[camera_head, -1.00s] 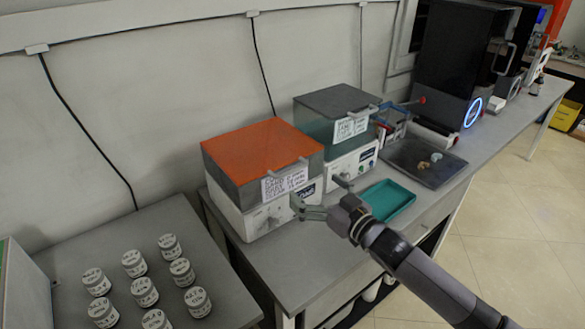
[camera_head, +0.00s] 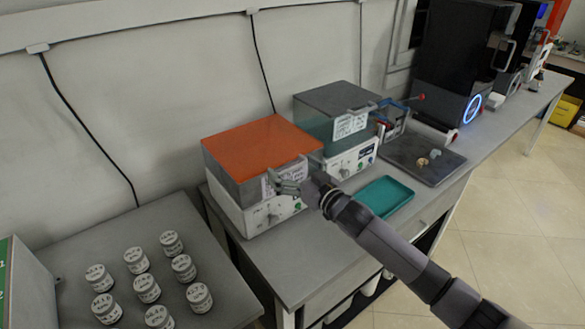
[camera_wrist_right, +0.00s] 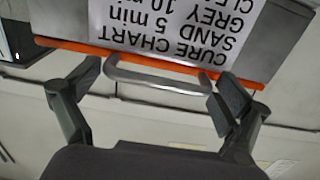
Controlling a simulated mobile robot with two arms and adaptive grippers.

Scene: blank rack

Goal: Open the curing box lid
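The curing box (camera_head: 255,210) has a white base with a knob, grey upper walls and an orange top. Its lid (camera_head: 258,142) is down. A printed cure chart (camera_wrist_right: 190,28) is on its front, upside down in the right wrist view. A light grey bar handle (camera_wrist_right: 155,85) stands out from the orange edge. My right gripper (camera_head: 287,184) is at the box's front, just by the handle. In the right wrist view my right gripper (camera_wrist_right: 158,90) is open, with one finger on each side of the handle and the bar between them. My left gripper is not in view.
A similar box with a dark top (camera_head: 337,100) stands just right of the curing box. A teal tray (camera_head: 385,197) lies in front of it, and a dark tray (camera_head: 415,160) is further right. Several white jars (camera_head: 148,288) stand on the left table.

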